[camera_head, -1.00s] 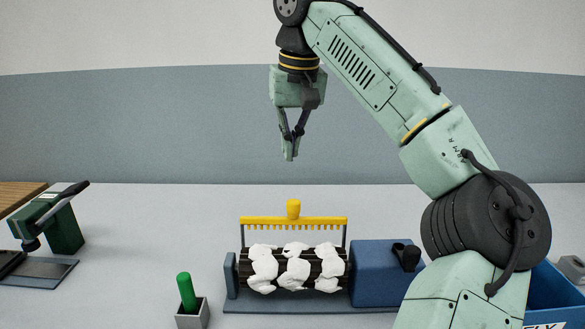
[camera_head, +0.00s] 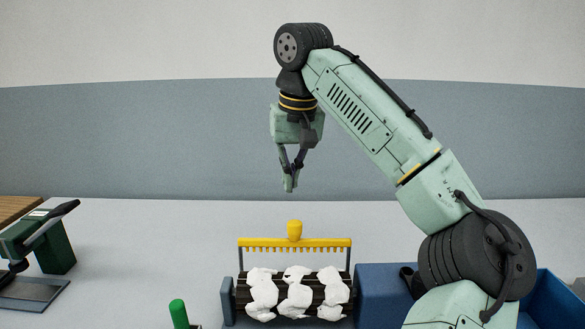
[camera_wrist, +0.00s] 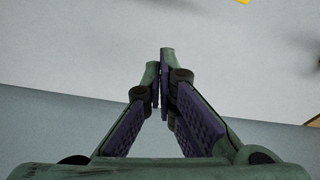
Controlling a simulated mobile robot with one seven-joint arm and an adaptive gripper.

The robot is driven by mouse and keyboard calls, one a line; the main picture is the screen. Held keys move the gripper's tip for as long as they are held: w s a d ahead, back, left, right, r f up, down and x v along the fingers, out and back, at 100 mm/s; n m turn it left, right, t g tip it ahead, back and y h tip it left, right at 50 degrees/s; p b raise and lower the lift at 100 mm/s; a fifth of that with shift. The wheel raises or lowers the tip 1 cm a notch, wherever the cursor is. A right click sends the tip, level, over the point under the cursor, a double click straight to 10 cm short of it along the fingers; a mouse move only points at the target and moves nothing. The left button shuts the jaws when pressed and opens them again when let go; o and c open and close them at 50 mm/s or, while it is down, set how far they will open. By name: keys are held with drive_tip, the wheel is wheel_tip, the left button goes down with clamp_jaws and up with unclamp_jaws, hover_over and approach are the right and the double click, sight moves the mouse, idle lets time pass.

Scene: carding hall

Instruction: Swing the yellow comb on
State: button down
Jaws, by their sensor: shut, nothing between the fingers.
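The yellow comb (camera_head: 270,243) is a toothed bar with a round knob (camera_head: 294,230) on top. It stands raised on two dark side arms above a dark roller (camera_head: 243,293) that carries several white fibre tufts (camera_head: 297,295). My gripper (camera_head: 290,188) is shut and empty. In the head view it hangs pointing down, above the knob and clear of it. The wrist view shows its fingers (camera_wrist: 161,80) together with nothing between them, and a small yellow patch (camera_wrist: 243,1) at the top edge.
A blue housing (camera_head: 375,290) adjoins the roller on the right, with a dark knob on it. A blue bin (camera_head: 555,300) stands far right. A green handle (camera_head: 178,313) stands front left, and a green lever device (camera_head: 55,240) at the left. The table behind the comb is clear.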

sight(295, 234)
drive_tip(key=s+f, duration=0.2)
drive_tip(key=f, duration=0.1)
drive_tip(key=f+p, duration=0.1)
drive_tip(key=shift+s+d+f, duration=0.25)
drive_tip(key=shift+s+f, duration=0.15)
